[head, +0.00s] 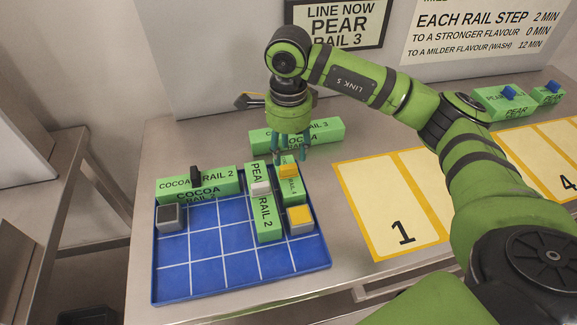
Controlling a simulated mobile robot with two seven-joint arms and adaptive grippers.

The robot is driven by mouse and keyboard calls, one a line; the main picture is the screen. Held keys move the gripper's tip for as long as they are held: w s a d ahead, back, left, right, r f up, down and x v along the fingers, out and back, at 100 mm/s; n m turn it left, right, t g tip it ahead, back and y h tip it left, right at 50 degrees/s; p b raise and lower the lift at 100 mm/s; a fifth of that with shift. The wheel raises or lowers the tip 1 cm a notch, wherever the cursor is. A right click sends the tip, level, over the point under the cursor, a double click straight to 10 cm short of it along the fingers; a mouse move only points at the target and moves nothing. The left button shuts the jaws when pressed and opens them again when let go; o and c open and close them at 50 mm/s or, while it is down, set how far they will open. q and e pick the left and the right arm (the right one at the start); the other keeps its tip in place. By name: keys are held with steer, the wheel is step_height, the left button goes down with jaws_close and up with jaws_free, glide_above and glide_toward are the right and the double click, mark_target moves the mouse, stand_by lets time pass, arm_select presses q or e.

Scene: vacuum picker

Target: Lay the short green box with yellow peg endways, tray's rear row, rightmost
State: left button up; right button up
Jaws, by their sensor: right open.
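The short green box with the yellow peg (292,190) lies endways, its long side running front to back, at the rear right corner of the blue tray (205,272). Its yellow peg (289,171) points up. My right gripper (290,157) is just above and behind the peg, fingers pointing down and apart; it holds nothing visible. Whether a finger touches the box cannot be told. My left gripper is not in view.
In the tray are a COCOA box (225,184), a PEAR box (265,222), a dark cube (171,218) and a yellow-topped cube (300,219). A COCOA RAIL 3 box (328,132) stands behind. Numbered yellow mats (375,215) and blue-pegged boxes (503,103) are right.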

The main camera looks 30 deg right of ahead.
step_height(320, 180, up, 6)
steer(key=shift+f+b, duration=0.15)
steer(key=shift+b, duration=0.4)
